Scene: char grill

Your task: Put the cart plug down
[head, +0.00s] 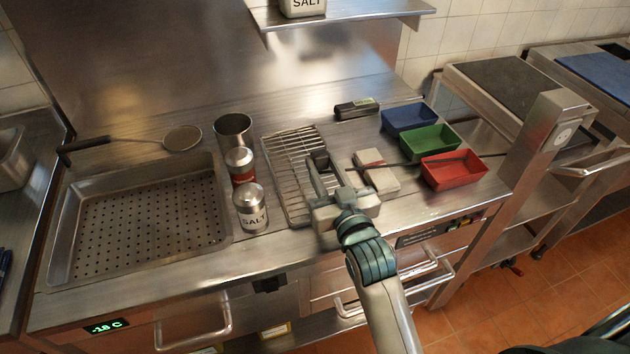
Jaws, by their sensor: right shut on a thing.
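My right gripper (321,172) reaches in from the bottom, over the front part of the wire rack (283,158) on the steel counter. Its jaws are shut on a small dark thing between the fingertips, which I take to be the cart plug (320,158). The fingers hide most of it, and I cannot make out a cord. I cannot tell whether it touches the rack. My left gripper is not in view.
A salt shaker (250,208), another shaker (240,165) and a steel cup (233,130) stand left of the rack. A pale block (376,178) lies right of my gripper, before the blue (408,118), green (431,140) and red (454,170) bins. A perforated pan (140,215) fills the left.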

